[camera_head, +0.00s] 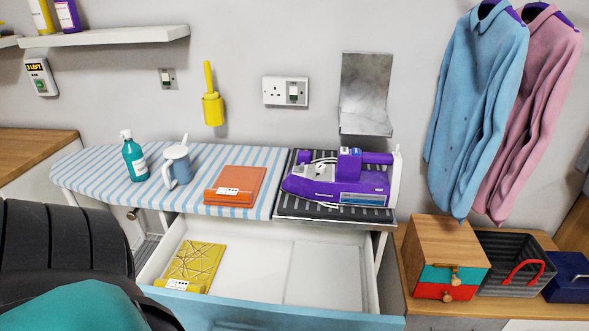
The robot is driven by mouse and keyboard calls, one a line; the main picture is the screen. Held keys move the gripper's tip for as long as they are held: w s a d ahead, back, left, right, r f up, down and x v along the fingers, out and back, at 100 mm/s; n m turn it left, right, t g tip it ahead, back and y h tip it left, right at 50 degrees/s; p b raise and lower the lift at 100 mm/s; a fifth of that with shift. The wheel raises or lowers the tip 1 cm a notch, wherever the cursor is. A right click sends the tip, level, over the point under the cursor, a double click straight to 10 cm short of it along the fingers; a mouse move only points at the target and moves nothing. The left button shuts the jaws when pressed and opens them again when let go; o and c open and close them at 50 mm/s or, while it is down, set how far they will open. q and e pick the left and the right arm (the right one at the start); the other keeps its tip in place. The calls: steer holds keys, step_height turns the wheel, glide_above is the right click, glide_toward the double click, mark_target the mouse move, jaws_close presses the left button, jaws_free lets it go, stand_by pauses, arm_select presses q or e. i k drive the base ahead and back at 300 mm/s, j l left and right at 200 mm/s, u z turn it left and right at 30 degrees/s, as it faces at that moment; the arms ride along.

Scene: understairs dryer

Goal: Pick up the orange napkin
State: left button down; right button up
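The orange napkin (236,184) lies folded flat on the blue-and-white striped ironing board (98,178), left of the purple iron. A small white label is on its front edge. Nothing covers it. Neither of my grippers shows in the head view.
An open white drawer (325,273) below the board holds a folded yellow napkin (196,265). A purple iron (335,180), blue mug (177,166) and teal bottle (134,157) stand near the orange napkin. A dark slatted object (62,240) with teal cloth (75,305) fills the lower left.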

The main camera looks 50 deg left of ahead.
mark_target(236, 186)
steer(key=j+z, duration=0.1)
steer(key=z, duration=0.35)
steer(key=k+z, duration=0.1)
steer(key=z, duration=0.4)
steer(key=k+j+z, duration=0.1)
steer(key=z, duration=0.35)
steer(key=k+j+u, duration=0.2)
steer(key=k, duration=0.2)
steer(key=k+u, duration=0.2)
steer(key=k, duration=0.15)
steer(key=k+u, duration=0.1)
steer(key=u, duration=0.4)
steer(key=j+u, duration=0.1)
steer(key=u, duration=0.35)
steer(key=k+u, duration=0.1)
steer(key=u, duration=0.4)
